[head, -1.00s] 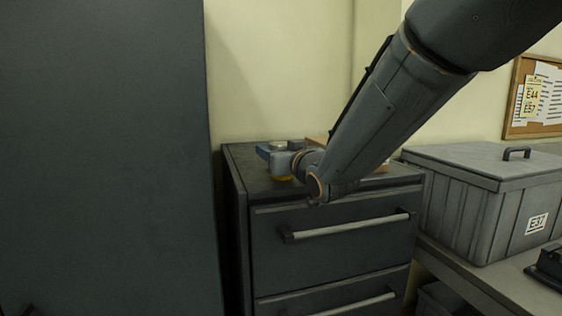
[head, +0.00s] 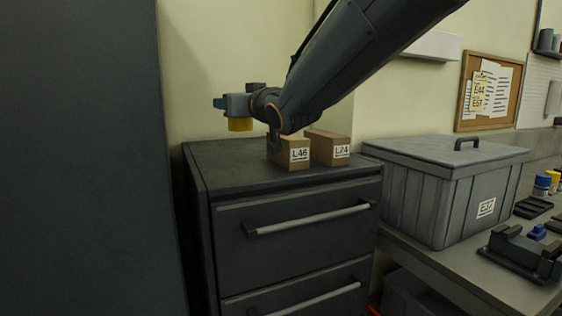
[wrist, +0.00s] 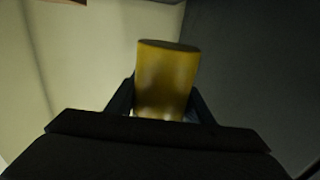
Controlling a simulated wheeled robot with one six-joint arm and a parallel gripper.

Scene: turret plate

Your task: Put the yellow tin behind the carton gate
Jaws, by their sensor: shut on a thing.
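The yellow tin (head: 240,125) is in my gripper (head: 233,108), held in the air above the left part of the dark cabinet top. In the wrist view the yellow tin (wrist: 165,80) sits between the two dark fingers of my gripper (wrist: 163,100), which are shut on it. Two brown cartons stand side by side at the right of the cabinet top: one labelled L46 (head: 290,153) and one labelled L24 (head: 330,148). My wrist hides part of the L46 carton's upper left. The tin is left of both cartons and higher than the cabinet top.
The dark drawer cabinet (head: 225,160) has bare top at the left and front. A tall dark panel (head: 80,150) stands at left. A lidded grey bin (head: 430,205) stands on the bench to the right, near a yellow tin (head: 553,182) and a blue tin (head: 541,185).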

